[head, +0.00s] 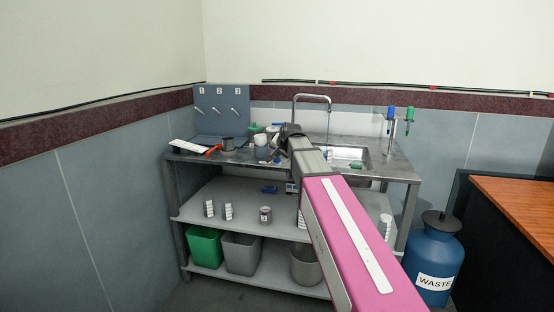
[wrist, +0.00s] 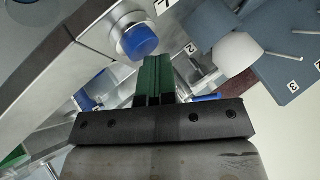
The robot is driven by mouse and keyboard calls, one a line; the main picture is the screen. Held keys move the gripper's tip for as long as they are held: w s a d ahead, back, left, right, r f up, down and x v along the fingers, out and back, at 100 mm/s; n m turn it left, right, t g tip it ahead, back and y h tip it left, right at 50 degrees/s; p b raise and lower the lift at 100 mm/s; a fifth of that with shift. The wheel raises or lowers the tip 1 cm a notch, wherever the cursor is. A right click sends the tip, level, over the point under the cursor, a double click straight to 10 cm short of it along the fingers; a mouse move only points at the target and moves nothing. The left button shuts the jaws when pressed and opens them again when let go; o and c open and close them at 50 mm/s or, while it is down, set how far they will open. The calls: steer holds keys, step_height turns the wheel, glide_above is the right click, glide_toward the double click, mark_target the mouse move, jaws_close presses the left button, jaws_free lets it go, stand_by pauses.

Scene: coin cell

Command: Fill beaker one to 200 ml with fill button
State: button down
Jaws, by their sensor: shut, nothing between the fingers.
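My gripper (wrist: 153,82) is shut and empty, with its green fingers together. Its fingertips are close to a round blue button (wrist: 138,40) in a silver collar; I cannot tell whether they touch. The button sits on a metal face with a partly cut-off number label above it. In the head view my arm reaches over the metal bench, and its dark wrist hides part of the bench top. Several cups stand there, including a grey one (head: 227,144) and a pale one (head: 261,140). I cannot tell which is beaker one, and no liquid level is readable.
A grey panel (head: 222,105) with pegs numbered 1, 2 and 3 stands at the back left. A sink (head: 345,153) with a tall tap (head: 312,97) lies to the right. Shelves and bins are below. A blue waste drum (head: 433,255) stands at right.

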steer(key=shift+r, duration=0.9)
steer(key=shift+r, duration=0.1)
steer(key=shift+r, duration=2.45)
